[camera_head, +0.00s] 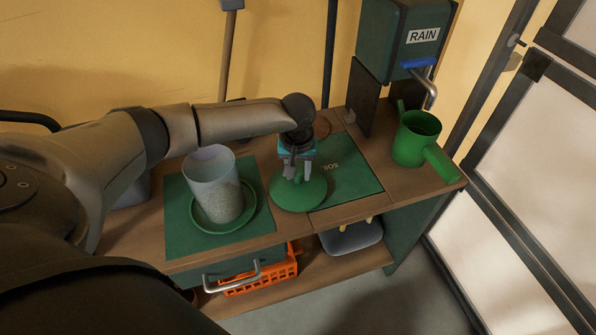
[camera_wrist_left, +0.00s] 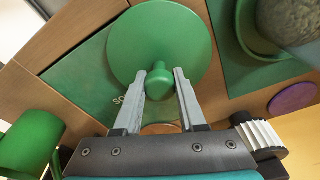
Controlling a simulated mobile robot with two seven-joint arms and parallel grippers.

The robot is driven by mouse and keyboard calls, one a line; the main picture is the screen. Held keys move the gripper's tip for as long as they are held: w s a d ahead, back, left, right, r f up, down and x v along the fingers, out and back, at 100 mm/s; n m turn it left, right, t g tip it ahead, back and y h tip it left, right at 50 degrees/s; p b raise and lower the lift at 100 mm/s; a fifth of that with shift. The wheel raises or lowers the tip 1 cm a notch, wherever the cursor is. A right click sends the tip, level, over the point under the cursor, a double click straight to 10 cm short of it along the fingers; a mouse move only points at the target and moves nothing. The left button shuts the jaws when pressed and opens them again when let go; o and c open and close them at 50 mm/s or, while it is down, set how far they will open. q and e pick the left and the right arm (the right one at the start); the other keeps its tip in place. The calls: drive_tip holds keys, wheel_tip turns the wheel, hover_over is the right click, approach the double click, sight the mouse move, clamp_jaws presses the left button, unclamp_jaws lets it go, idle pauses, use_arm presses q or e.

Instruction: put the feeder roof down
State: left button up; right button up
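The feeder roof (camera_head: 298,191) is a round green disc with a knob on top. It lies level at or just above the wooden bench top, beside the green SOIL panel. My left gripper (camera_head: 296,172) points down over it. In the left wrist view, its two fingers (camera_wrist_left: 168,80) are closed in on either side of the roof's knob (camera_wrist_left: 160,78). Whether the disc touches the bench is hidden. The feeder's clear tube (camera_head: 217,188), part filled with seed, stands upright and open-topped on a green dish to the left. My right gripper is not in view.
A green watering can (camera_head: 415,137) stands at the bench's right end, below the RAIN tank (camera_head: 402,40). The SOIL panel (camera_head: 345,166) is clear on its right part. An orange basket (camera_head: 262,277) and a grey tub (camera_head: 352,237) sit below the bench top.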

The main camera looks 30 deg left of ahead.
sight(297, 188)
use_arm(q)
drive_tip(key=o, duration=0.4)
drive_tip(key=shift+r, duration=0.2)
wheel_tip(297, 188, up, 12)
drive_tip(key=s+p, duration=0.1)
drive_tip(key=shift+s+d+p, duration=0.3)
drive_tip(key=shift+d+p, duration=0.05)
drive_tip(key=shift+d, duration=0.05)
drive_tip(key=shift+f, duration=0.1)
